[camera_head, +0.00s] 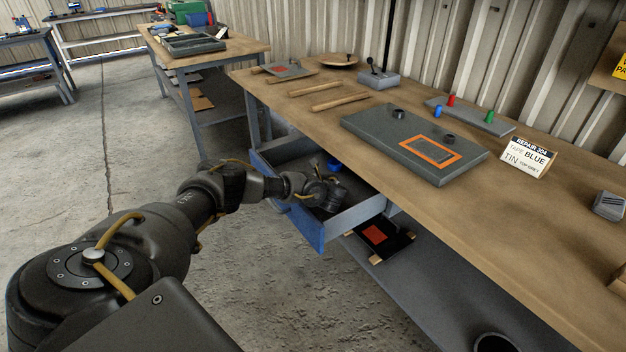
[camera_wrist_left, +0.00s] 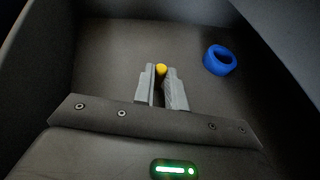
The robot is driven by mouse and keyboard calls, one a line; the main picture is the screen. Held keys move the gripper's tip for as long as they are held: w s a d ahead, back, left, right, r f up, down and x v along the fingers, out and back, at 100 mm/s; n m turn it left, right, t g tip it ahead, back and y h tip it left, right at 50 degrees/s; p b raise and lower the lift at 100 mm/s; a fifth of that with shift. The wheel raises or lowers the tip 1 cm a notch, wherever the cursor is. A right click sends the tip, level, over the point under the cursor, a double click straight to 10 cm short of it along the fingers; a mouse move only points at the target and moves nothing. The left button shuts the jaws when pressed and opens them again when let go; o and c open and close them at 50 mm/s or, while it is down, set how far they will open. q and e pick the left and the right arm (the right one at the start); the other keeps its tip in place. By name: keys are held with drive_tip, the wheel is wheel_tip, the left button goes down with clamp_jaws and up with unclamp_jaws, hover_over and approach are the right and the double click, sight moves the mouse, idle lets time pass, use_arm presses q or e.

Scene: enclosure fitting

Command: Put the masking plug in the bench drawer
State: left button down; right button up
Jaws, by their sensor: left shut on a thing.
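The bench drawer (camera_head: 306,226) is pulled open under the workbench, with a blue front and grey walls. My left gripper (camera_head: 328,194) reaches down inside it. In the left wrist view my left gripper (camera_wrist_left: 162,88) is shut on a small yellow masking plug (camera_wrist_left: 161,69), whose rounded tip shows between the fingertips. The drawer floor (camera_wrist_left: 125,45) lies beneath it; I cannot tell whether the plug touches the floor. The plug is hidden in the head view. My right gripper is not in view.
A blue tape roll (camera_wrist_left: 219,60) lies in the drawer, right of the gripper. On the workbench (camera_head: 300,100) are a grey panel (camera_head: 380,130) with an orange outline, a rack (camera_head: 490,124) with coloured plugs, wooden sticks (camera_head: 340,103) and a card (camera_head: 527,156). A shelf is below.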

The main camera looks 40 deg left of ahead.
use_arm(q)
drive_tip(key=shift+f, duration=0.15)
drive_tip(key=c, duration=1.4)
unclamp_jaws()
drive_tip(key=shift+c, duration=0.2)
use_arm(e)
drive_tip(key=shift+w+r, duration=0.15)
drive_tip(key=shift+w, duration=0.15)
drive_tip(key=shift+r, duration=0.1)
